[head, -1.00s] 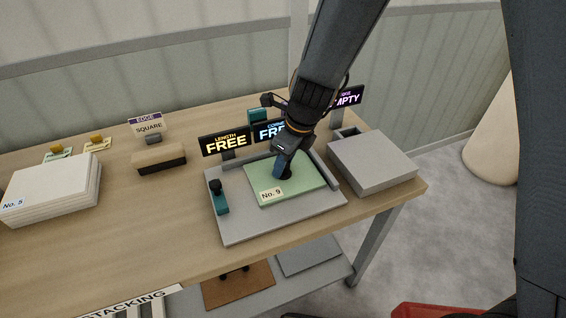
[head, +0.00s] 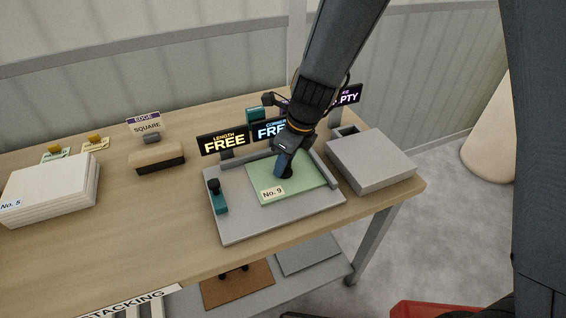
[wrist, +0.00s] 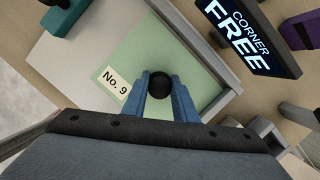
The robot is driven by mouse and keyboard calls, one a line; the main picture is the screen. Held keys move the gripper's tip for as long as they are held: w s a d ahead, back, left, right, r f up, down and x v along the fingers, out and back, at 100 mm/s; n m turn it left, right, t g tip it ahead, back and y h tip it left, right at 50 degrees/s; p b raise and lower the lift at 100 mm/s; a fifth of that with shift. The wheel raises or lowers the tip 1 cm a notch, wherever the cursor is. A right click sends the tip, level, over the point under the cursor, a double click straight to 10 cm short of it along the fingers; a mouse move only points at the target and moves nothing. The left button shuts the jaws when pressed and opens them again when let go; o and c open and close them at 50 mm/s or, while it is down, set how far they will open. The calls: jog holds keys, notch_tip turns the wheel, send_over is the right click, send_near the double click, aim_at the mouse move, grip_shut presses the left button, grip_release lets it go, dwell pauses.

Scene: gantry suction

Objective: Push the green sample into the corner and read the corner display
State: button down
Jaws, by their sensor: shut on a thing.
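The green sample (head: 309,183), labelled No. 9, lies flat on the grey plate (head: 255,223). In the wrist view the green sample (wrist: 137,58) shows near the raised rails along the plate's edges. My gripper (head: 285,170) is over the sample, shut on a dark round knob (wrist: 160,84) between its blue fingers. How the knob meets the sample is hidden. The corner display (head: 270,130) reads FREE in blue, partly hidden by my arm; in the wrist view the corner display (wrist: 246,35) reads CORNER FREE. The length display (head: 224,142) reads FREE in yellow.
A teal piece with a dark knob (head: 217,195) is at the plate's left side. A grey block (head: 370,160) stands close on the right, near the table edge. A brush-like block (head: 156,158) and a white stack (head: 52,187) are at left.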

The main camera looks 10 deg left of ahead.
jog(key=shift+w+a+p, duration=0.15)
jog(key=shift+w+p, duration=0.15)
dwell(0.8)
jog(key=c, duration=1.4)
grip_release()
jog(key=shift+o, duration=0.2)
jog(key=shift+v, duration=3.9)
jog(key=s+d+n+h, duration=0.1)
jog(key=s+d+n, duration=0.3)
jog(key=d+n, duration=0.7)
jog(key=s+d+n+h+b, duration=0.1)
jog(key=s+d+n, duration=0.4)
jog(key=d+n, duration=0.6)
jog(key=d+h, duration=0.1)
jog(key=d, duration=0.3)
jog(key=shift+s, duration=0.25)
